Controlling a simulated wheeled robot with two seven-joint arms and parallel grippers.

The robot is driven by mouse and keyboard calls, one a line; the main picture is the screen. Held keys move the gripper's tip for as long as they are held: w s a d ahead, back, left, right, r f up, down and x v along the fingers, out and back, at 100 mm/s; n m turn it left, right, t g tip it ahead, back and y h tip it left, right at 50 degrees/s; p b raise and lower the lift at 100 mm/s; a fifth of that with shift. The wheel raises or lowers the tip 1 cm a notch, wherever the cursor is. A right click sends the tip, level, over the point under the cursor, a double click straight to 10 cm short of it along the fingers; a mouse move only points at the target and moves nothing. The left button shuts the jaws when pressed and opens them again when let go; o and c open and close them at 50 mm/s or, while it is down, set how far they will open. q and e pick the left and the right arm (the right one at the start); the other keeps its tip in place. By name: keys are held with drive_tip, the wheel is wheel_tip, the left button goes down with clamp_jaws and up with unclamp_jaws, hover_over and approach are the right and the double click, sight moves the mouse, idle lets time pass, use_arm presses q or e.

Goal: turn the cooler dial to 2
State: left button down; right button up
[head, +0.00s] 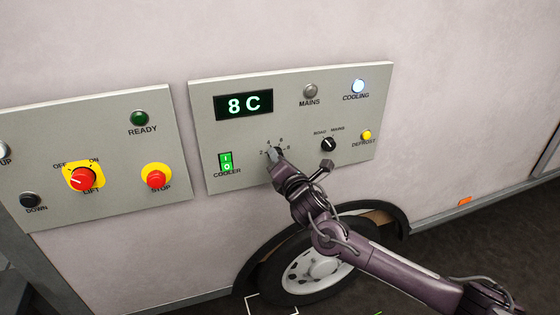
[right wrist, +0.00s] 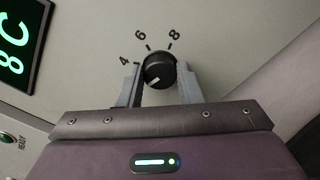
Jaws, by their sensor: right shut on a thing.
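The cooler dial is a round black knob (right wrist: 158,72) with a white pointer mark, seen in the right wrist view. My right gripper (right wrist: 159,84) has one finger on each side of it and is shut on it. The pointer slants to the lower left, below the 4. The 4, 6 and 8 show there; the 2 is hidden in that view. In the head view my right gripper (head: 275,155) covers most of the dial, with 2, 4, 6 and 8 around it. The display (head: 244,104) reads 8 C. My left gripper is out of view.
The green cooler switch (head: 225,161) is left of the dial. A black road/mains selector (head: 328,145) and yellow defrost button (head: 366,135) are to its right. The cooling lamp (head: 358,87) glows. A second panel holds the lift switch (head: 82,178) and red stop button (head: 156,179).

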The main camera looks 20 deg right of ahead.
idle(0.3)
drive_tip(key=o, duration=1)
drive_tip(key=s+b, duration=0.2)
drive_tip(key=s, duration=0.5)
drive_tip(key=shift+s+d, duration=0.15)
drive_tip(key=shift+s, duration=0.25)
